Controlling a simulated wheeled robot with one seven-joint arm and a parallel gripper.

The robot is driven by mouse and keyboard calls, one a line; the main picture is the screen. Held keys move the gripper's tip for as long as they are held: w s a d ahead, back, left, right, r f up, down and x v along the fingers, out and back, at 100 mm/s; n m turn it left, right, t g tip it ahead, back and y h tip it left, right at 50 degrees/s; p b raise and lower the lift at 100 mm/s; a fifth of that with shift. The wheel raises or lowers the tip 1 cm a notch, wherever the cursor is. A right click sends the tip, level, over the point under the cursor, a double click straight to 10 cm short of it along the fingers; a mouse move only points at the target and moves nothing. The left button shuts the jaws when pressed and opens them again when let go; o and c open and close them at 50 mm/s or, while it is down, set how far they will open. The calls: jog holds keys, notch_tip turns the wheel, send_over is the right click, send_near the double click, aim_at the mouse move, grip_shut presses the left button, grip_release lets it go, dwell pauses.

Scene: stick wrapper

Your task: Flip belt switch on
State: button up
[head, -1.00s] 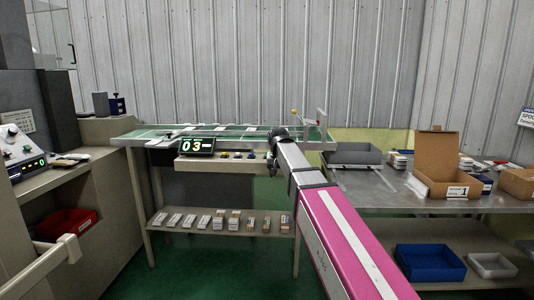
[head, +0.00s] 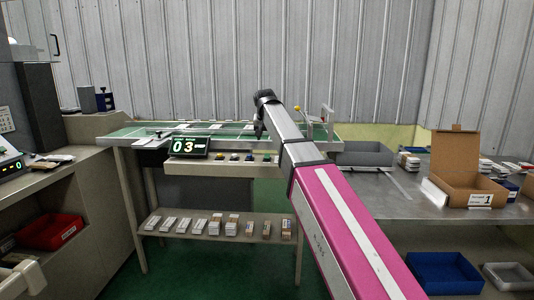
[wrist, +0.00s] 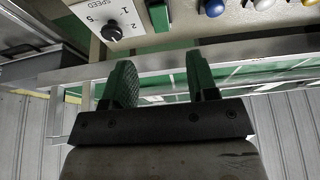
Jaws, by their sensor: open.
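The control panel (head: 190,164) sits on the front of the green-topped belt table, with a display reading 03 at its left and a row of coloured controls. In the wrist view, a green switch-like part (wrist: 158,14) shows at the top edge, partly cut off, beside a black speed knob (wrist: 111,32). I cannot read a belt label on it. My gripper (wrist: 160,70) is open and empty, its two green fingers apart and not touching the panel. In the head view, my gripper (head: 258,130) is above the panel's right part; my arm hides the panel's right end.
A blue button (wrist: 212,7) and other buttons lie beside the green part. The belt table (head: 130,132) has a thin guard frame at its right end. A grey bin (head: 362,156) and an open cardboard box (head: 463,182) stand on the right table. Small boxes line the lower shelf.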

aim_at(267, 156)
jog(key=x, duration=1)
jog(key=shift+f, duration=0.25)
jog(key=c, duration=0.9)
